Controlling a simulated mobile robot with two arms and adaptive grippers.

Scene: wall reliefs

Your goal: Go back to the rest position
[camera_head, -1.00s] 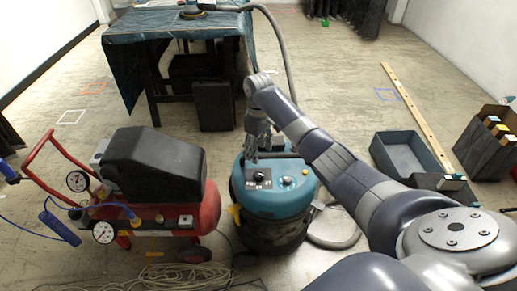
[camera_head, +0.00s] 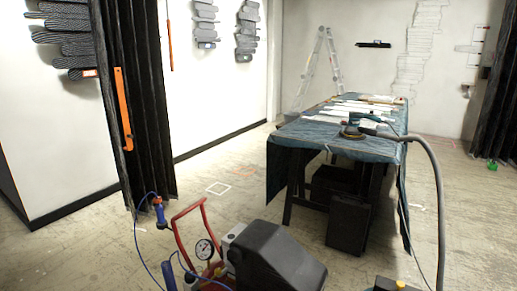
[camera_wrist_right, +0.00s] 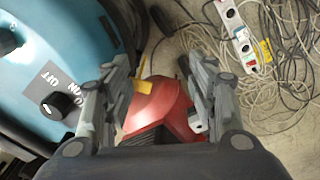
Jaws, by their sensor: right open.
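In the right wrist view my right gripper (camera_wrist_right: 158,100) is open, with its two fingers apart and nothing held between them. It is beside the blue vacuum (camera_wrist_right: 60,50), whose black ON/OFF knob (camera_wrist_right: 48,104) lies left of the fingers. A red part of the compressor (camera_wrist_right: 160,108) shows below and between the fingers. In the head view neither gripper shows. A small piece of the vacuum top (camera_head: 393,286) shows at the bottom edge.
The compressor (camera_head: 278,258) with its red handle stands at the bottom of the head view. A cloth-covered table (camera_head: 290,135) carries a sander (camera_head: 352,131) with a grey hose (camera_head: 438,190). Cables and a power strip (camera_wrist_right: 238,35) lie on the floor. Floor left of the table is mostly clear.

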